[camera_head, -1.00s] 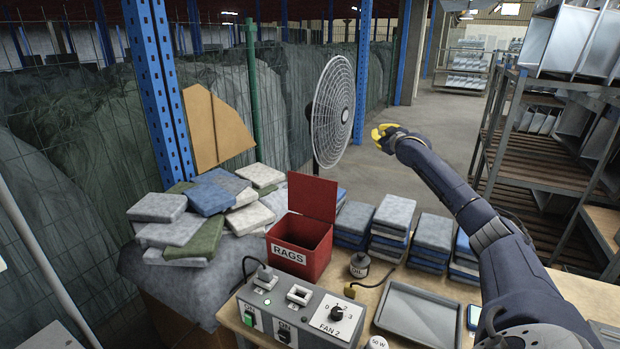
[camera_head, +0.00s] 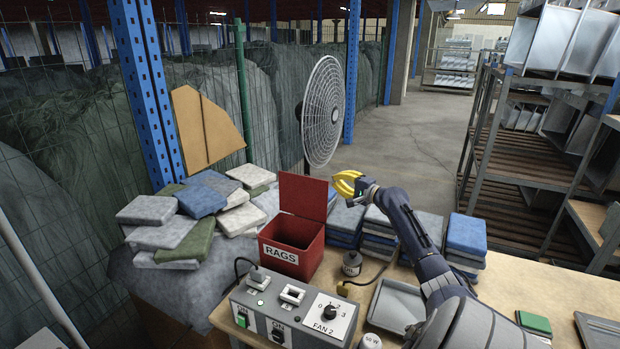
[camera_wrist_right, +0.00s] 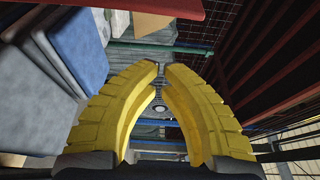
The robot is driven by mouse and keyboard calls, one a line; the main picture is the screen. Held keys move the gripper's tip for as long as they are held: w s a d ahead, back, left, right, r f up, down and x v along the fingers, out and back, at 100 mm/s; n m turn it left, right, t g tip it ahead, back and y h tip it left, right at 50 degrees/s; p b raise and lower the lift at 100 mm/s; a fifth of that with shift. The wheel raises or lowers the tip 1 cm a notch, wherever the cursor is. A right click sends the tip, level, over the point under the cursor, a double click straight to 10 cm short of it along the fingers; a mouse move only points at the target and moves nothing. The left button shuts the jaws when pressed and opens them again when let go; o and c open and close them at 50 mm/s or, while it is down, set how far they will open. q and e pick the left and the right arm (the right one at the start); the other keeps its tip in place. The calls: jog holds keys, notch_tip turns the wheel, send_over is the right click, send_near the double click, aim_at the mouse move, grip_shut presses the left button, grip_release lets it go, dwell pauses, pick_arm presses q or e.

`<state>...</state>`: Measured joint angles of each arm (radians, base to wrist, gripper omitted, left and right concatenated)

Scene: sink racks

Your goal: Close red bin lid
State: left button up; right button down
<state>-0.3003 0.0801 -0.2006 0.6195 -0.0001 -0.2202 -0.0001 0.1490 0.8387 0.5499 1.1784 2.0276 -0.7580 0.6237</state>
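The red bin (camera_head: 310,262) labelled RAGS stands on the bench with its lid open. The red lid (camera_head: 303,196) stands up at the bin's far edge, and the dark inside shows. My right gripper (camera_head: 341,182), with yellow fingers, is in the air just right of the lid's upper part. I cannot tell whether it touches the lid. In the right wrist view the two fingertips (camera_wrist_right: 161,68) nearly meet, with nothing between them. A red strip, likely the lid (camera_wrist_right: 165,7), crosses the top of that view. My left gripper is not in view.
Folded cloth stacks (camera_head: 170,225) lie left of the bin, and more stand behind and right of it. A round fan (camera_head: 323,112) stands behind the lid.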

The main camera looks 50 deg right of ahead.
jog(key=shift+w, duration=5)
jog(key=shift+s+a, duration=0.35)
jog(key=shift+a, duration=0.45)
jog(key=shift+s+a, duration=0.3)
jog(key=shift+a, duration=0.5)
jog(key=shift+a, duration=0.1)
